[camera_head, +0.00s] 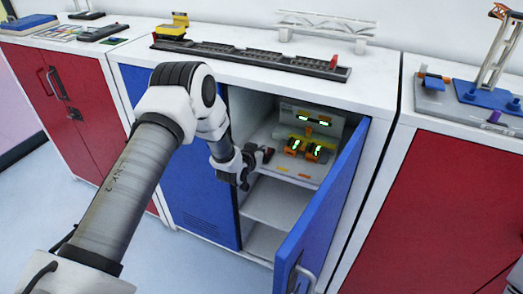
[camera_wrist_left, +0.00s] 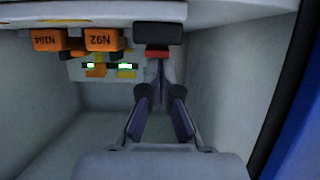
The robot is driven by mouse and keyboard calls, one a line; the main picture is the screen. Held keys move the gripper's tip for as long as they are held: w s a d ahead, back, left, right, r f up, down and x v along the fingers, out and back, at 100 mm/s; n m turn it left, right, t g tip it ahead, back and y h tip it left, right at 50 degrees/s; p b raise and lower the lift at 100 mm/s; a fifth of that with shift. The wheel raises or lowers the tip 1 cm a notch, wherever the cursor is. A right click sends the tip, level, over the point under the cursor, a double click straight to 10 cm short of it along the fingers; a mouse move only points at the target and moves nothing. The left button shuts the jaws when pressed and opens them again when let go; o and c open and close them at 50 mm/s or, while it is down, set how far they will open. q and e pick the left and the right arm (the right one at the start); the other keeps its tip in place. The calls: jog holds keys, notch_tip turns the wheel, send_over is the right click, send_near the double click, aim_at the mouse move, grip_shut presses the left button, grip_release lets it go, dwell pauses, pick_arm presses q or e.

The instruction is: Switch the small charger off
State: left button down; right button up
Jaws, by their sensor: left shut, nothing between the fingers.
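The small charger (camera_head: 306,120) stands on the upper shelf inside the blue cabinet. It has a pale back panel, green lit displays and orange batteries (camera_head: 303,150) in front. In the left wrist view the batteries (camera_wrist_left: 103,40) look upside down, marked N104 and N92. Beside them is a black block with a red part (camera_wrist_left: 157,54), perhaps a switch; it also shows as a dark and red piece (camera_head: 268,153) in the head view. My left gripper (camera_head: 248,168) is shut and empty, at this piece; contact cannot be told. Its fingers (camera_wrist_left: 158,75) show in the wrist view.
The open blue door (camera_head: 325,215) stands out at the right of the cabinet opening. The left cabinet wall is close to my gripper. A lower shelf (camera_head: 277,205) is empty. A crane track (camera_head: 250,57) lies on the cabinet top. Red cabinets (camera_head: 425,200) flank both sides.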

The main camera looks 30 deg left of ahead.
pick_arm(q)
jog(key=shift+s+f+b, duration=0.1)
jog(key=shift+f+b, duration=0.3)
jog(key=shift+s, duration=0.1)
jog(key=shift+r, duration=0.15)
jog(key=shift+r+p, duration=0.55)
jog(key=shift+r, duration=0.1)
jog(key=shift+r, duration=0.1)
